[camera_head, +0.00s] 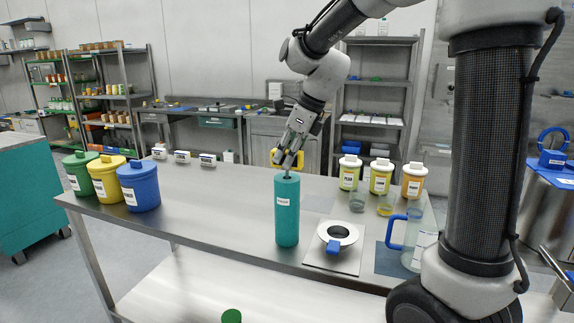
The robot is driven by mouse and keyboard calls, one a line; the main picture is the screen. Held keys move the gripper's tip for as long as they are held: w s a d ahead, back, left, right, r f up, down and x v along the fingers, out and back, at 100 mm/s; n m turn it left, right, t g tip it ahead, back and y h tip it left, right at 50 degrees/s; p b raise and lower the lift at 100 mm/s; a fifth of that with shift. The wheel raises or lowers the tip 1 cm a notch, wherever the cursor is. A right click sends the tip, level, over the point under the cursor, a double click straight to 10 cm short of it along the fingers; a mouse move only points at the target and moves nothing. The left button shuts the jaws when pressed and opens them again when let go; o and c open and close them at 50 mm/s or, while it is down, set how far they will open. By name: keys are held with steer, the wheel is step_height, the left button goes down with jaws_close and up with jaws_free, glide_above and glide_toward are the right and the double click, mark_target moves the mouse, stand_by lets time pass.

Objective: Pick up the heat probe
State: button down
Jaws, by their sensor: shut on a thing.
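A tall teal cylinder (287,215) with a small white label stands upright on the steel table. My gripper (287,165) points down right over its top and is shut on the heat probe (287,174). Only a small dark part of the probe shows between the fingertips and the cylinder's top. The rest of it is hidden by the fingers or inside the cylinder; I cannot tell how deep it sits.
A plate with a ring and blue clip (336,240) lies right of the cylinder. A blue-handled clear jug (412,240) stands farther right. Green, yellow and blue tubs (140,187) stand left. The table (225,215) between is clear.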

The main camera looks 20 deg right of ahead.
step_height(320, 180, up, 25)
stand_by(0.4)
steer(key=shift+s, duration=0.1)
